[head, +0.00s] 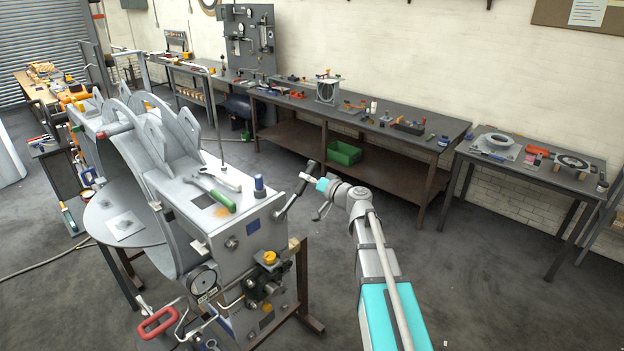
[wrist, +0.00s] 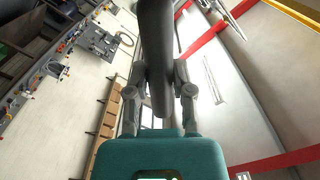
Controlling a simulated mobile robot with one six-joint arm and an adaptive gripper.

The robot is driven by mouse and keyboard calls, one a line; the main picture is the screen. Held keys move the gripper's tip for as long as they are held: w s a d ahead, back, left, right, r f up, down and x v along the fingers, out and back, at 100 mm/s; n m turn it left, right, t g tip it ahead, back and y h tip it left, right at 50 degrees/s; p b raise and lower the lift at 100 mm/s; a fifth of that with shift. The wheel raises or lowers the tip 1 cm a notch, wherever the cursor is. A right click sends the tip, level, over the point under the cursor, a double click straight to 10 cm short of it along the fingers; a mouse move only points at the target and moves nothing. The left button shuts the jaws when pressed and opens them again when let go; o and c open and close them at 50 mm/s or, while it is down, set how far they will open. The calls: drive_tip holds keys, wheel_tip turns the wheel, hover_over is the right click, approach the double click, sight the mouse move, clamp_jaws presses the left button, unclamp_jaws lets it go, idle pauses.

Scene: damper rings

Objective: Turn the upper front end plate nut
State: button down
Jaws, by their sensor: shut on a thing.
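A dark crank-like tool (head: 292,198) runs from the upper right edge of the grey machine's end plate (head: 262,222) up to a thick black grip. My gripper (head: 306,177) is at the upper end of this tool, to the right of the machine. In the wrist view, my gripper's fingers (wrist: 158,95) are shut on the dark grip (wrist: 156,45), one on each side. The tool's lower end meets the plate; the nut under it is hidden. Another round metal nut (head: 232,242) shows on the machine's near face.
A gauge (head: 203,279) and a yellow-knobbed valve (head: 268,262) stick out below. A long workbench (head: 390,142) stands behind. The floor to the right is clear.

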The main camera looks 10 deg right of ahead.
drive_tip(key=shift+x, duration=1.1)
idle(1.1)
drive_tip(key=shift+c, duration=2)
unclamp_jaws()
drive_tip(key=shift+c, duration=2.1)
drive_tip(key=shift+s, duration=0.1)
